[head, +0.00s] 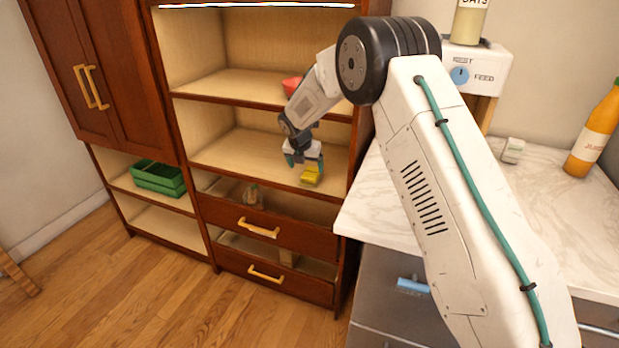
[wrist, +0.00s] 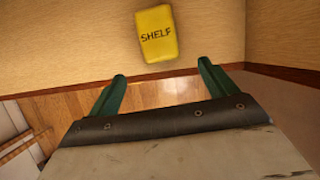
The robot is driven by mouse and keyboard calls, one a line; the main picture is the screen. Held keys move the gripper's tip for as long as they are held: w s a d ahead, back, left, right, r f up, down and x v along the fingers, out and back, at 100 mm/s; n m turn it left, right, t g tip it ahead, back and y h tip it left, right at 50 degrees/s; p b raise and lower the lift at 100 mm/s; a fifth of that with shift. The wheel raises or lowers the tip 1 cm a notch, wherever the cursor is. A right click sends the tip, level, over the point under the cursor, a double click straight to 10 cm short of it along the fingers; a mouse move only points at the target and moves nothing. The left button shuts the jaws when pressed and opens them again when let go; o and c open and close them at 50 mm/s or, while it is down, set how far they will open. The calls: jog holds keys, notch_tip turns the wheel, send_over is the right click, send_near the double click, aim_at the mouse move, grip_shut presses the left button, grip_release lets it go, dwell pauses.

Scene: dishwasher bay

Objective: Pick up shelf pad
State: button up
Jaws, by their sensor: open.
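The shelf pad is a small yellow block (head: 311,174) near the front edge of the middle shelf in the head view. In the wrist view the pad (wrist: 157,34) lies on the wooden shelf, lettered "SHELF", beyond my fingertips. My gripper (head: 304,158) is at the shelf opening, close to the pad. In the wrist view its two green fingers (wrist: 162,84) are spread with nothing between them. The pad sits ahead of the gap between the fingers, a little apart from them.
The shelf (head: 225,152) around the pad is mostly bare. A red object (head: 291,86) is on the shelf above, partly behind my arm. A green crate (head: 158,179) stands at left; a marble counter (head: 400,215) is at right.

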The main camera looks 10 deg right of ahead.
aim_at(309, 176)
jog(key=x, duration=0.8)
jog(key=shift+w+d+r, duration=0.15)
jog(key=c, duration=1.1)
